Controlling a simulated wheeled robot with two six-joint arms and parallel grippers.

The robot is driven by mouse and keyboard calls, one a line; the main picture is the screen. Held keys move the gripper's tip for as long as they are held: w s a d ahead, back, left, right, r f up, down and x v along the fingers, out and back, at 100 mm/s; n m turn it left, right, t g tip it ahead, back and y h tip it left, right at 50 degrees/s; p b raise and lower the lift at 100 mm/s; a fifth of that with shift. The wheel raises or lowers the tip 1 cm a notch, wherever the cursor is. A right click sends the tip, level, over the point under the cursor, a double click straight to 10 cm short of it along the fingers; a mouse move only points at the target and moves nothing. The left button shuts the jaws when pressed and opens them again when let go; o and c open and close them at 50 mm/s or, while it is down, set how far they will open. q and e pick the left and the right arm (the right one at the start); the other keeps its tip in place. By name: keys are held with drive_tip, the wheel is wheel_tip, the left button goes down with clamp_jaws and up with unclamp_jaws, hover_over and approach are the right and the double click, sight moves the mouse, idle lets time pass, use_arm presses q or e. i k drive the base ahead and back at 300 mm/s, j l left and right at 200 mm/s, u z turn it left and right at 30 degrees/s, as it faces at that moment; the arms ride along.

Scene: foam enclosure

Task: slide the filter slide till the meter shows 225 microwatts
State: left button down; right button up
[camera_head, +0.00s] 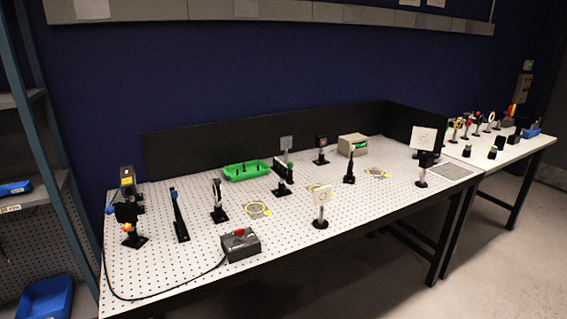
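Neither of my grippers shows in the head view. Several black-based optical mounts stand on a white perforated table (300,245). A dark mount with a slanted black plate (283,178) stands near the middle and may hold the filter slide, but it is too small to tell. A beige box (350,144) with a small green patch stands at the back right and may be the meter. A black device with a yellow face (127,180) stands at the left end. I cannot read any number on either.
A grey box with a red top part (240,246) sits at the front, its black cable curving left. A green tray (246,171) lies at the back. A second table (510,146) stands right.

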sight(278, 164)
drive_tip(key=i+l+z, duration=0.1)
drive_tip(key=i+l, duration=0.6)
